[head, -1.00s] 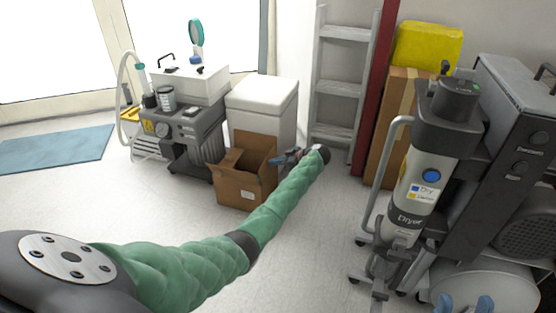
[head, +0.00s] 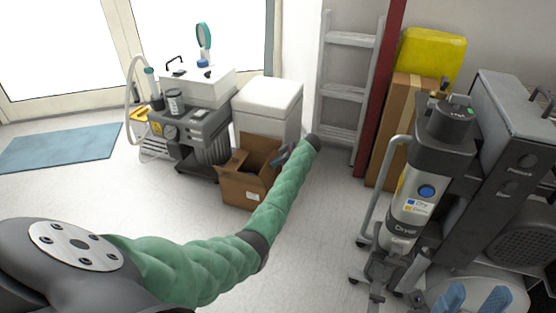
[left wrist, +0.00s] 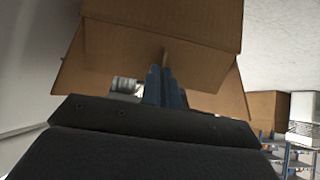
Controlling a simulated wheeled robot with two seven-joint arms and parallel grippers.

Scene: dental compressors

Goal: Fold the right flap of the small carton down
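The small brown carton (head: 246,188) stands on the floor with its top open and its dark inside showing. Its left flap (head: 227,163) sticks outward; the right flap is largely hidden behind my left gripper in the head view. My left gripper (head: 276,160) is at the carton's upper right edge. In the left wrist view, its blue fingers (left wrist: 165,86) are close together and look shut, right by brown cardboard (left wrist: 145,55); contact is unclear. Cardboard panels spread to both sides there. My right gripper (head: 468,298) is low at the right, its two blue fingers apart and empty.
A white box (head: 268,105) stands behind the carton, and a grey compressor unit (head: 190,130) stands to its left. A ladder (head: 345,90), a tall cardboard box (head: 392,130) and the dryer unit (head: 412,205) are to the right. Floor in front of the carton is open.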

